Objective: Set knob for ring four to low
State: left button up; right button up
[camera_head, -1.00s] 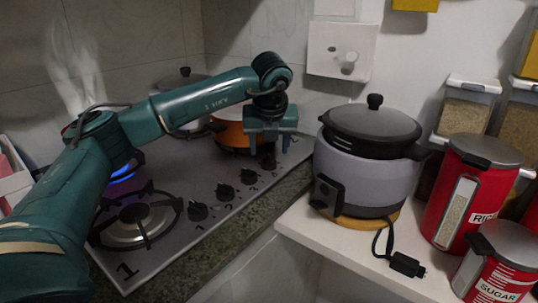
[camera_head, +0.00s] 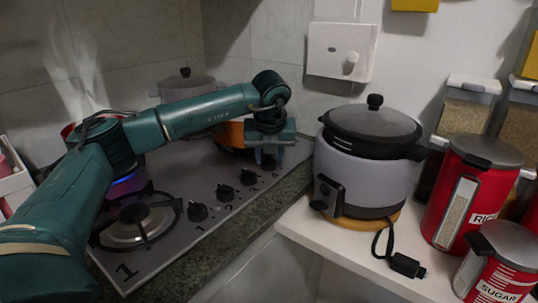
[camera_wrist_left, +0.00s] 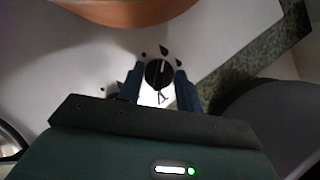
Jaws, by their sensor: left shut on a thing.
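My left gripper (camera_head: 268,158) reaches down over the far end of the stove's knob row. In the left wrist view my gripper (camera_wrist_left: 158,86) has one finger on each side of a round black knob (camera_wrist_left: 157,74) and is shut on it. A printed 4 lies beside that knob. Its white pointer line points roughly up in that view, toward a flame mark. Several flame marks surround it. In the head view the gripper mostly hides this knob. The stove (camera_head: 225,222) shows other black knobs marked 1 (camera_head: 197,211), 2 (camera_head: 225,192) and 3 (camera_head: 248,176). My right gripper is out of view.
An orange pot (camera_head: 230,134) stands close behind the gripper, with a grey lidded pot (camera_head: 185,84) beyond. A blue flame burns on a left burner. A rice cooker (camera_head: 368,160) stands right of the stove on a white counter. Red canisters (camera_head: 470,190) are farther right.

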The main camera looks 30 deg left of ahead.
pick_arm(q)
jog(key=shift+c, duration=1.3)
jog(key=m+h, duration=0.1)
jog(key=m, duration=0.2)
jog(key=shift+a+t, duration=0.15)
jog(key=shift+t, duration=0.15)
jog(key=shift+a+m+h, duration=0.1)
jog(key=shift+m+h, duration=0.9)
jog(key=shift+m, duration=1.4)
jog(key=o, duration=1)
jog(key=shift+r, duration=0.1)
